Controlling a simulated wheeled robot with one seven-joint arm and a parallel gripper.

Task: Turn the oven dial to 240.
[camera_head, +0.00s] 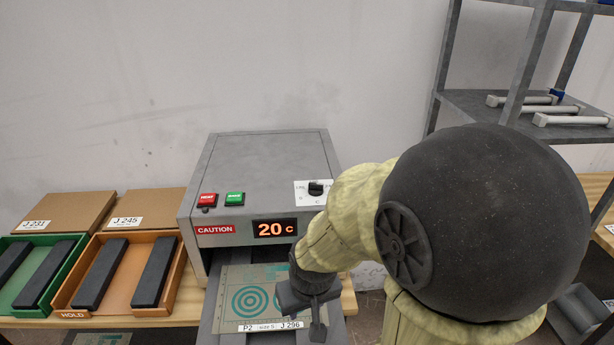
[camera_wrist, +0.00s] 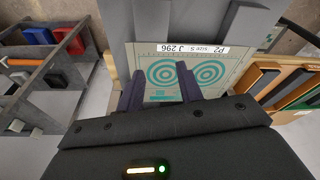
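The oven (camera_head: 262,165) is a grey box on a wooden bench, and its display (camera_head: 275,228) reads 20 C. The black dial (camera_head: 316,188) sits on a white label plate on the oven's top, at the right; the scale is too small to read. My gripper (camera_head: 314,318) hangs in front of the oven, low over a plate and below the dial, well apart from it. In the wrist view my gripper's two fingers (camera_wrist: 160,84) are spread with nothing between them. The plate (camera_head: 250,298) with green ring patterns and a "P2 J 296" label lies on the tray at the oven's mouth.
A red button (camera_head: 207,199) and a green button (camera_head: 235,198) are on the oven's top left. A green tray (camera_head: 18,312) and an orange HOLD tray (camera_head: 122,283) with black bars stand left. A grey shelf (camera_head: 480,105) stands right. Above the oven is free room.

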